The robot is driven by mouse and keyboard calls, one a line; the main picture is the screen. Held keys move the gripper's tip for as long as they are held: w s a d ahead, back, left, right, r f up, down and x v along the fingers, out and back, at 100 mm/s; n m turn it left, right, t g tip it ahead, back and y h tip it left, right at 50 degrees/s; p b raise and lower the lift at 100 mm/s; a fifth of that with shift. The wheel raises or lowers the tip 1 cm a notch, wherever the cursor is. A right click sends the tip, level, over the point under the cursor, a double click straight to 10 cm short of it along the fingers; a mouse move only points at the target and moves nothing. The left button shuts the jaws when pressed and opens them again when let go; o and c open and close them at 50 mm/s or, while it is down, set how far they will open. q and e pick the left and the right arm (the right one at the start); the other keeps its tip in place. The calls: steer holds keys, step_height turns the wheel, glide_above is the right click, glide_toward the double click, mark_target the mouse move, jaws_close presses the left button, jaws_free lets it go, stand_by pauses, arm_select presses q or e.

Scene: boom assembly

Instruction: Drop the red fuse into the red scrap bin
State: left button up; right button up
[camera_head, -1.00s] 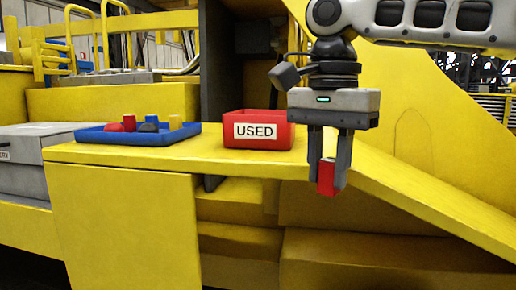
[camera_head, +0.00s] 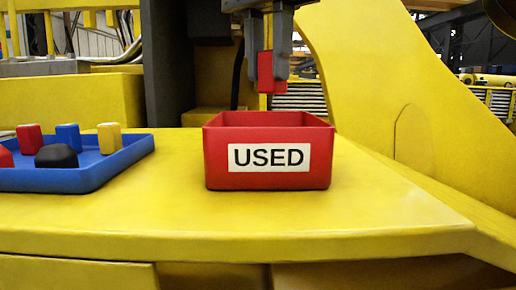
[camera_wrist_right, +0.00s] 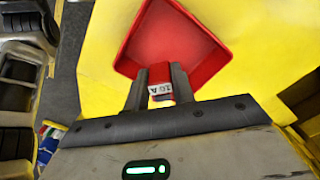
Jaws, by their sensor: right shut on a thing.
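The red fuse (camera_head: 266,72) is held between the fingers of my right gripper (camera_head: 267,78), above the red scrap bin (camera_head: 218,160) in the head view. The bin has a white label reading USED and stands on the yellow surface. In the right wrist view the fuse (camera_wrist_right: 160,84) shows a pale marked face between the fingertips of my right gripper (camera_wrist_right: 158,80). The open bin (camera_wrist_right: 178,40) lies just beyond the fingertips there, and its visible floor looks empty. My left gripper is not in view.
A blue tray (camera_head: 105,172) with red, blue, yellow and black pieces sits left of the bin. The yellow ledge (camera_head: 300,225) in front of the bin is clear. A sloped yellow panel (camera_head: 390,90) rises at the right.

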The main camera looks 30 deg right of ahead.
mark_target(269, 91)
steer(key=shift+s+f, duration=0.1)
steer(key=shift+f, duration=0.75)
step_height(269, 91, down, 2)
steer(key=shift+f, duration=0.5)
steer(key=o, duration=1)
steer(key=shift+o, duration=0.2)
